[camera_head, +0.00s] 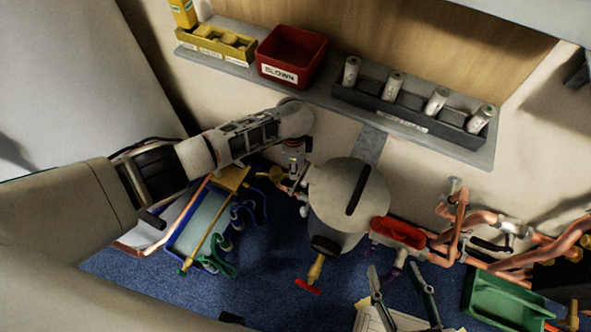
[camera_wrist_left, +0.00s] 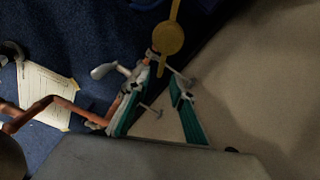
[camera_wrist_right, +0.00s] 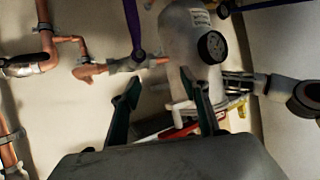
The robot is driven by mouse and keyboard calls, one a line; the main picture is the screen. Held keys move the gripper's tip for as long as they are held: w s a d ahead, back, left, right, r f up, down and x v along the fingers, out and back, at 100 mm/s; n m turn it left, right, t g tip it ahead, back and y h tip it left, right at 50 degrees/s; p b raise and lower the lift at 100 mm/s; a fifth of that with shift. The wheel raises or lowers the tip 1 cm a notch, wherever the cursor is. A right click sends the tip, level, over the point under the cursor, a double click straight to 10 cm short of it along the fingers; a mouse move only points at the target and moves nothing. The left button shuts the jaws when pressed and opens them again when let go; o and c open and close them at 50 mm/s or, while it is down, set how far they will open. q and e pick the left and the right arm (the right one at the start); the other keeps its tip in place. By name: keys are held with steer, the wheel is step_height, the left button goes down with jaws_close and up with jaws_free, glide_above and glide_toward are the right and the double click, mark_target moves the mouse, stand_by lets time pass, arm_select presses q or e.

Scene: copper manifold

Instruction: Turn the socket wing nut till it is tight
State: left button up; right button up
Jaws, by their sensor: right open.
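My left arm reaches across to the left side of the pale round vessel (camera_head: 345,200). In the left wrist view my left gripper (camera_wrist_left: 162,80) has its fingers apart, with pale wall showing between them. A small metal fitting with a pale handle (camera_wrist_left: 103,70) is close by the left finger; I cannot tell whether they touch. A brass disc (camera_wrist_left: 168,40) stands just beyond the fingertips and also shows in the head view (camera_head: 276,173). I cannot surely pick out the socket wing nut. My right gripper (camera_head: 393,270) is open and empty, right of and below the vessel; it also shows in the right wrist view (camera_wrist_right: 162,82).
Copper pipes (camera_head: 458,225) run along the right. A red bin (camera_head: 291,55), a yellow tray (camera_head: 215,43) and a dark rack (camera_head: 408,107) of pale cylinders stand on the shelf. A green tray (camera_head: 505,300) lies lower right. A red-handled brass valve (camera_head: 313,272) projects below the vessel.

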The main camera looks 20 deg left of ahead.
arm_select(q)
step_height(320, 180, down, 4)
steer(key=shift+r+b, duration=0.2)
steer(key=shift+b, duration=0.45)
steer(key=shift+r, duration=0.15)
jaws_close()
steer(key=shift+a, duration=0.15)
